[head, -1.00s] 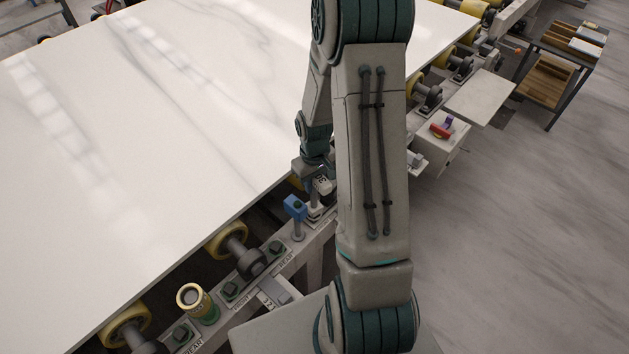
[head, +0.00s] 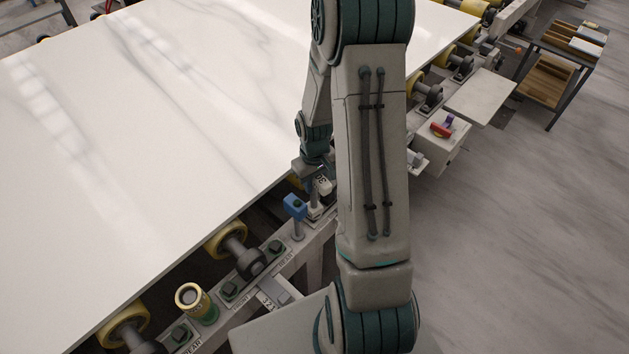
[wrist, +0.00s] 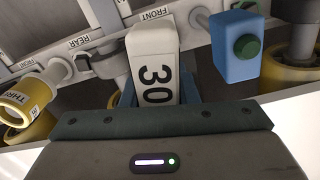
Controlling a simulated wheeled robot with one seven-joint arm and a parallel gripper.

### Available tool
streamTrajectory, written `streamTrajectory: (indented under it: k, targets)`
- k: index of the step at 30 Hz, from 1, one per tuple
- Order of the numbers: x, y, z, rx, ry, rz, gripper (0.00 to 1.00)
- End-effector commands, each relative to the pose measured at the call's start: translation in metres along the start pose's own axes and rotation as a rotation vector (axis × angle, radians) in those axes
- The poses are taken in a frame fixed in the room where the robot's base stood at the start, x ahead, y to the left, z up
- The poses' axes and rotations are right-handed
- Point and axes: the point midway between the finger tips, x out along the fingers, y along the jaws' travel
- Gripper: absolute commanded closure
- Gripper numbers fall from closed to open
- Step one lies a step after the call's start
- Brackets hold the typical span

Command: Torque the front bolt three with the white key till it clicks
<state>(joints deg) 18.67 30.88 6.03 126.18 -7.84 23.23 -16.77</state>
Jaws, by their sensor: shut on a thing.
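The white key, a block marked 30, is held in my gripper; it shows in the wrist view (wrist: 153,60) and partly in the head view (head: 323,187). My gripper (head: 314,180) is shut on it, low at the rail beside the slab's edge. In the wrist view a FRONT label (wrist: 155,14) lies just beyond the key's far end. The bolt under the key is hidden, so I cannot tell how the key sits on it.
A blue key (head: 295,207) stands upright close by my gripper, also large in the wrist view (wrist: 237,45). A brass-topped cylinder (head: 192,297) stands on the rail (head: 215,335) at lower left. The white slab (head: 150,130) fills the left. A grey box with a red handle (head: 440,130) is at right.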

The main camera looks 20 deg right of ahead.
Motion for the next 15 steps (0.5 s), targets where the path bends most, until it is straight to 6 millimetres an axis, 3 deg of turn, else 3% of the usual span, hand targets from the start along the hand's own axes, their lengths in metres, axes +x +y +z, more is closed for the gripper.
streamTrajectory:
  k: [15]
  targets:
    - [0.0088, 0.0001, -0.0003, 0.000, 0.001, 0.000, 1.00]
